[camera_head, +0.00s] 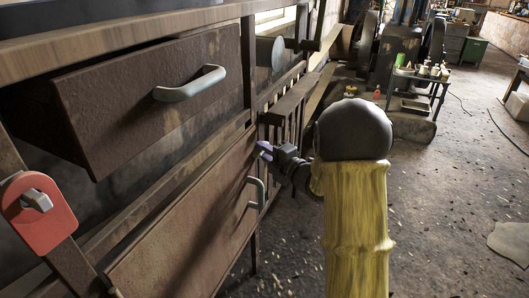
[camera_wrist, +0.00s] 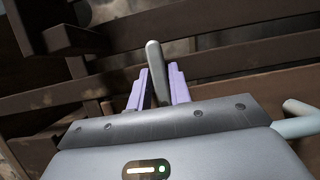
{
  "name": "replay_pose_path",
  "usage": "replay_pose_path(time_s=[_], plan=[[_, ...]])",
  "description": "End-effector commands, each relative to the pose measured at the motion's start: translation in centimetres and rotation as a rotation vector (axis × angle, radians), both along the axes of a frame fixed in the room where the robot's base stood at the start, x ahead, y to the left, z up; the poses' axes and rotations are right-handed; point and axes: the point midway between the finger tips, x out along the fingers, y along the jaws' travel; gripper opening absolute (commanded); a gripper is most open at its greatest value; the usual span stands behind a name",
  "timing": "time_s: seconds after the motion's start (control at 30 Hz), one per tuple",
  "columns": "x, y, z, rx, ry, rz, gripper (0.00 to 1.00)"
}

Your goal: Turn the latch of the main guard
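The main guard (camera_head: 186,238) appears to be the rust-brown hinged panel low on the bench front, with a pale bar handle (camera_head: 258,193) at its right edge. My gripper (camera_head: 264,151) is at the panel's upper right corner, its purple fingers pointing left. In the wrist view, a grey, round-ended lever (camera_wrist: 156,70), which looks like the latch, stands upright between the two purple fingers of my gripper (camera_wrist: 158,85). The fingers are on both sides of it and close to it. I cannot tell whether they touch it. In the head view the latch is hidden at the fingers.
A rusty drawer (camera_head: 150,95) with a pale handle (camera_head: 190,84) juts out above the panel. A red plate with a grey knob (camera_head: 38,213) is at the left. Slatted bars (camera_head: 290,110) stand behind my gripper. The floor at the right is open.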

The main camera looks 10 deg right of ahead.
Motion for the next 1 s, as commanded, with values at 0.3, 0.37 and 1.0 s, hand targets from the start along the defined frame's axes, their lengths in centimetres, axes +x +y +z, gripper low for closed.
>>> replay_pose_path(time_s=[0.3, 0.37, 1.0], plan=[[-0.02, -0.02, 0.10, 0.014, 0.020, 0.000, 0.00], [-0.02, -0.02, 0.17, 0.022, 0.032, 0.000, 0.00], [0.01, -0.16, 0.93, 0.272, 0.379, -0.002, 0.00]])
